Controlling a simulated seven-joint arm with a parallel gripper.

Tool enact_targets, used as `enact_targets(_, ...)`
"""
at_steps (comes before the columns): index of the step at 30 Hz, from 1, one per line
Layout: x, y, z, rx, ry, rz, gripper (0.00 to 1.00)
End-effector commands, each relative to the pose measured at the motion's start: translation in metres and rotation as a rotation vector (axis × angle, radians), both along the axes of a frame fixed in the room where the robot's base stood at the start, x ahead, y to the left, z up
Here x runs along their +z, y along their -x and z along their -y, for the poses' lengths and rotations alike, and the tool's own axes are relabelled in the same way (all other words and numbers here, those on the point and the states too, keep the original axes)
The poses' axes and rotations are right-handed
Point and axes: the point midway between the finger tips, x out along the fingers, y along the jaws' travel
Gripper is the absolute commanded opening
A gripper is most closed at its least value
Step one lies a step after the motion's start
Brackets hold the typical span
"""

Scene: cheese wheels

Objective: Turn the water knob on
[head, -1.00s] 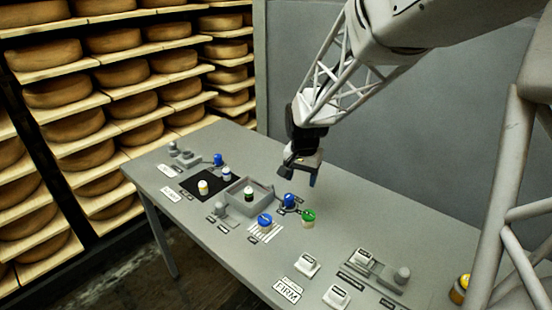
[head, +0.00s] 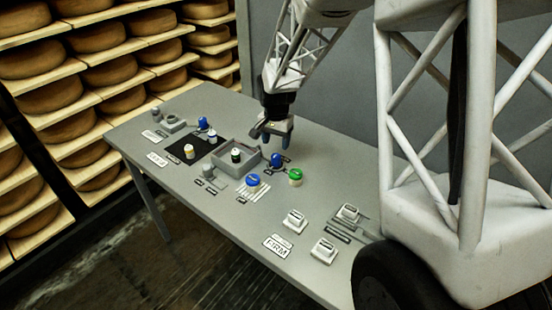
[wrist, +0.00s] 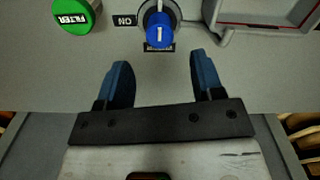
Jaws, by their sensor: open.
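My gripper (head: 274,138) is open and empty, above the table just behind a blue knob (head: 277,159). In the wrist view the two blue fingers of my gripper (wrist: 160,65) point at that blue knob (wrist: 160,32), which lies beyond the gap between them, untouched. The knob has a white pointer line and sits on a round grey fitting with a pipe leading right. Other blue knobs stand at the table's front (head: 252,180) and far left (head: 203,123). I cannot read which one is marked water.
A green knob (head: 295,176) marked FILTER stands right of the blue knob. A grey square basin (head: 225,168) holding a small bottle is to its left. White switch boxes (head: 295,219) are at the right. Cheese shelves stand behind left.

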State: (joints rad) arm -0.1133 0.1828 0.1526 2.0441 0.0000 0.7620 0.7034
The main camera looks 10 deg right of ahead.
Motion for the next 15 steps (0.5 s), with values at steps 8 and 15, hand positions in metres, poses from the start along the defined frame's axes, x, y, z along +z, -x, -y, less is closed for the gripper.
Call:
enact_targets(8, -0.015, 0.000, 0.000, 0.000, 0.000, -0.001, 0.61)
enact_targets(15, -0.042, 0.001, 0.000, 0.000, 0.001, -0.003, 0.61)
